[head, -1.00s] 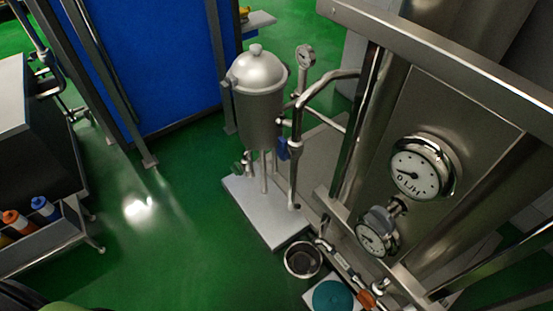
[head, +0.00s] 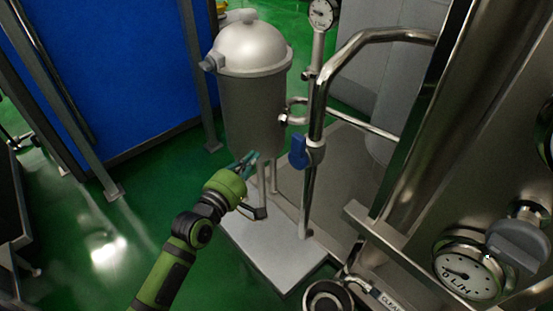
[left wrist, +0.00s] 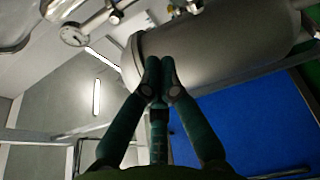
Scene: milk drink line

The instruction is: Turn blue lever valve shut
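The blue lever (head: 298,151) of the valve hangs on the steel pipe at the right of the grey domed vessel (head: 252,100) in the head view. It stands roughly upright. My left gripper (head: 248,160) is left of the lever, by the vessel's lower edge, apart from the lever in the picture. In the left wrist view its teal fingers (left wrist: 160,66) run close together at the tips, with the vessel (left wrist: 215,45) beyond them. I see nothing held, but their opening is unclear. The lever is not distinguishable there. My right gripper is not in view.
A pressure gauge (head: 322,14) stands above the pipe, and bent steel pipes (head: 375,42) run right. A steel frame (head: 425,110) and another gauge (head: 468,274) fill the right side. The vessel stands on a pale base plate (head: 262,245). Green floor (head: 100,225) is open at left.

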